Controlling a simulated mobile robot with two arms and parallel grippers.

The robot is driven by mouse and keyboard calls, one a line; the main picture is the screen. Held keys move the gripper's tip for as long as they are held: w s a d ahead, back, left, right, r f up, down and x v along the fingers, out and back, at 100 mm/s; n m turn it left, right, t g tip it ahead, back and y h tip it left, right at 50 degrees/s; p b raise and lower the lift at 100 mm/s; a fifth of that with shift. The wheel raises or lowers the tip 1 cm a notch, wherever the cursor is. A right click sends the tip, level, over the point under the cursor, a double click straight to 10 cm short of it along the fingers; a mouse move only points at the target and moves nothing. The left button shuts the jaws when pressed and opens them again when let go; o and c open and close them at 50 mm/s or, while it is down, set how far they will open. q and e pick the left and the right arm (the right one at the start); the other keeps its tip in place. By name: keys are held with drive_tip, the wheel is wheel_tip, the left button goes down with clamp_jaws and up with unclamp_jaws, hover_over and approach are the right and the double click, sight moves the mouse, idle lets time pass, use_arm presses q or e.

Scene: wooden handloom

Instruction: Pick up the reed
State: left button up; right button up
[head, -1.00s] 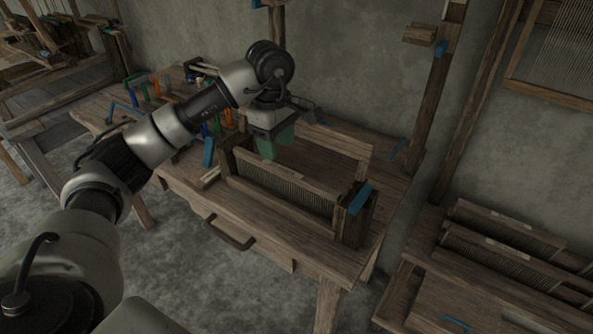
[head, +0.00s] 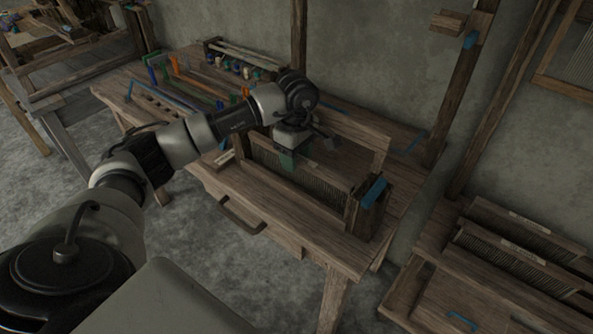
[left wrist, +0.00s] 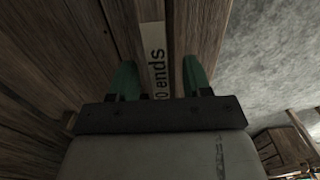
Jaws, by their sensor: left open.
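The reed (head: 318,184), a wooden-framed comb of fine vertical teeth, stands upright in a wooden holder on the table. My left gripper (head: 287,160) is at the reed's top bar, toward its left part, with green fingers pointing down. In the left wrist view, its open fingers (left wrist: 160,78) sit on either side of a wooden bar with a pale label (left wrist: 156,50) reading "0 ends". Whether the fingers touch the bar cannot be told. The gripper hides part of the reed in the head view. My right gripper is out of view.
The holder's right end post (head: 367,208) carries a blue piece. A raised wooden rail (head: 360,135) stands behind the reed. Coloured tools (head: 185,80) lie on the table's far left. Other reeds (head: 500,255) rest on a low rack at right.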

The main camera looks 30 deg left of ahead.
use_arm(q)
drive_tip(key=shift+f, duration=0.4)
drive_tip(key=shift+c, duration=0.3)
clamp_jaws()
drive_tip(key=shift+r, duration=0.1)
drive_tip(key=shift+r, duration=0.1)
wheel_tip(320, 180, up, 18)
drive_tip(key=shift+p, duration=0.4)
